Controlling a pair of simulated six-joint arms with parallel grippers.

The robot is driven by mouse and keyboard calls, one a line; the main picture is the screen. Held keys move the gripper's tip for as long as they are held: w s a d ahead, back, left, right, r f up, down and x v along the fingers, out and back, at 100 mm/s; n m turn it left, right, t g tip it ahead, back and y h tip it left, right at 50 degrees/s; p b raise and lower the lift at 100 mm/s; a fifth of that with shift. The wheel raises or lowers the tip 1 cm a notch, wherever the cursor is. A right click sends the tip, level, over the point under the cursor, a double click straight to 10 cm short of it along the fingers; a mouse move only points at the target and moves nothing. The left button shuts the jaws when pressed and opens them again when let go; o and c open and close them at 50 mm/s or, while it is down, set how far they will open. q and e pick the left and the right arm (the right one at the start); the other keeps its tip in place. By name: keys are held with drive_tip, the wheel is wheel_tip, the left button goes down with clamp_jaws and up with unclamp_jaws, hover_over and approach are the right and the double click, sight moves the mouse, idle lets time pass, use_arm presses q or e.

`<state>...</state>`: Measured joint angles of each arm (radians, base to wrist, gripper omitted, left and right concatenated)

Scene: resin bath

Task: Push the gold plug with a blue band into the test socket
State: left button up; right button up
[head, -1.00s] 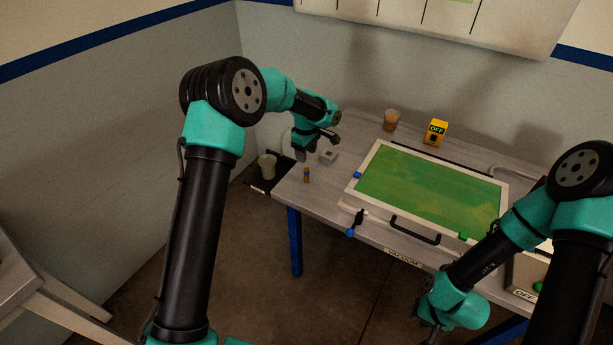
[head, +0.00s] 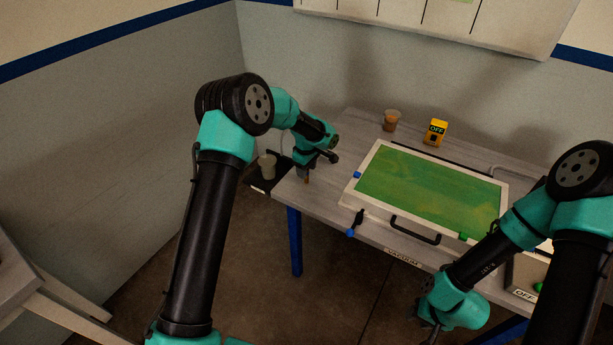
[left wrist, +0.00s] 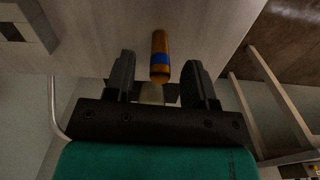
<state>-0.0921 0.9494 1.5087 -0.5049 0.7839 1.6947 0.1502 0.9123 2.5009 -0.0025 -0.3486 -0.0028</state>
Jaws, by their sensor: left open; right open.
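The gold plug with a blue band (left wrist: 160,58) lies in the left wrist view just beyond and between the fingertips, over the pale table. In the head view only a small part of the plug (head: 306,179) shows below my left gripper (head: 304,168). My left gripper (left wrist: 157,78) is open, with one finger on each side of the plug's near end, and I see no grip on it. My right gripper (head: 432,328) is open, low at the front right.
A white-framed tray with a green surface (head: 348,196) fills the table's middle.

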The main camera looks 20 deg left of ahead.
use_arm(q)
drive_tip(key=shift+f, duration=0.9)
clamp_jaws()
